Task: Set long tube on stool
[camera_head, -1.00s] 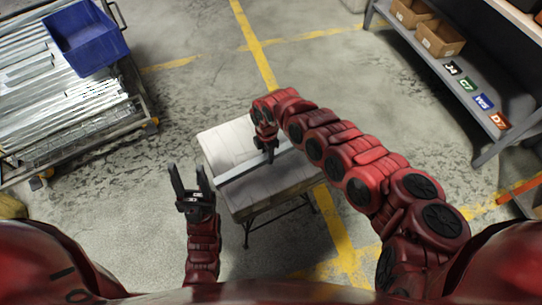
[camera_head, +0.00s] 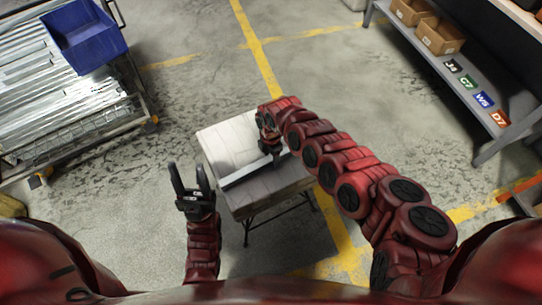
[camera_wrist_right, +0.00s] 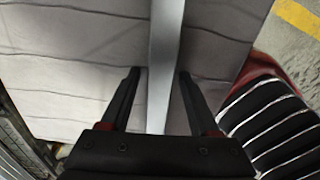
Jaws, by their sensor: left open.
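The long tube (camera_head: 243,176), a pale grey metal bar, lies across the top of the stool (camera_head: 222,142), a pale plank-topped seat on dark legs. My right gripper (camera_head: 275,160) is over the tube's right part, pointing down. In the right wrist view, the tube (camera_wrist_right: 164,50) runs between the fingers of my right gripper (camera_wrist_right: 158,75). A small gap shows beside its left side, so the fingers look open around it. My left gripper (camera_head: 189,180) is open and empty, left of the stool. My right arm hides the tube's far end in the head view.
A cart (camera_head: 147,98) with metal profiles and a blue bin (camera_head: 85,38) stands at upper left. A grey shelf (camera_head: 430,55) with cardboard boxes (camera_head: 440,38) and letter labels stands at upper right. Open concrete floor with yellow lines surrounds the stool.

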